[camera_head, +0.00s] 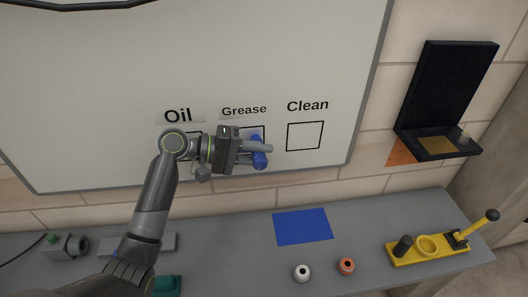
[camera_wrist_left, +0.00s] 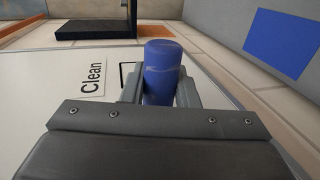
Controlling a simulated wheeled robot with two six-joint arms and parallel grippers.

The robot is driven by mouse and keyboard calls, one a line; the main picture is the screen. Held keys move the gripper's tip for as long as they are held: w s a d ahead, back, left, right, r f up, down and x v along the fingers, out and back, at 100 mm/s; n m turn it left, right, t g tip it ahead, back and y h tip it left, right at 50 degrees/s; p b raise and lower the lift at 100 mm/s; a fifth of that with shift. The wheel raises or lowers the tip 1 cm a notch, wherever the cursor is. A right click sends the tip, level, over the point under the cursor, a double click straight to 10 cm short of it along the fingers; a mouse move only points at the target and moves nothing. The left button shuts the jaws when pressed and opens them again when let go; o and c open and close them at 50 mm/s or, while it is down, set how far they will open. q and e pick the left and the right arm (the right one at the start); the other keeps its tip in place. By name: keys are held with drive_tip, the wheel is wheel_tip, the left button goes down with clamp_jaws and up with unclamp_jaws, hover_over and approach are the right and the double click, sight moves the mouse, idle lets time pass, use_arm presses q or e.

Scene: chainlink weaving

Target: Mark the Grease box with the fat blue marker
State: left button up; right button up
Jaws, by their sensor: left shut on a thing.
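The whiteboard (camera_head: 250,60) carries the labels Oil, Grease (camera_head: 244,110) and Clean, each with a square box below. My left gripper (camera_head: 262,149) is in front of the Grease box (camera_head: 257,130) and hides most of it. It is shut on the fat blue marker (camera_head: 258,159), which also shows between the fingers in the left wrist view (camera_wrist_left: 161,72). I cannot tell whether the marker touches the board or whether the Grease box bears a mark. The Clean box (camera_head: 305,136) is empty. My right gripper is not in view.
Below the board is a grey bench (camera_head: 220,222) with a blue mat (camera_head: 302,226), a white ring (camera_head: 302,272), an orange ring (camera_head: 347,266) and a yellow lever fixture (camera_head: 428,248). A black stand (camera_head: 445,90) is at the right wall.

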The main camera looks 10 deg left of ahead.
use_arm(q)
drive_tip(key=s+a+p, duration=0.1)
drive_tip(key=s+a, duration=0.1)
drive_tip(key=a, duration=0.5)
drive_tip(key=shift+p, duration=0.3)
idle(0.8)
drive_tip(key=w+d, duration=0.3)
drive_tip(key=d, duration=0.6)
drive_tip(key=shift+d, duration=0.4)
idle(1.3)
drive_tip(key=shift+s, duration=0.15)
drive_tip(key=s+d, duration=0.2)
drive_tip(key=s, duration=0.4)
drive_tip(key=shift+s, duration=0.35)
drive_tip(key=shift+a, duration=0.15)
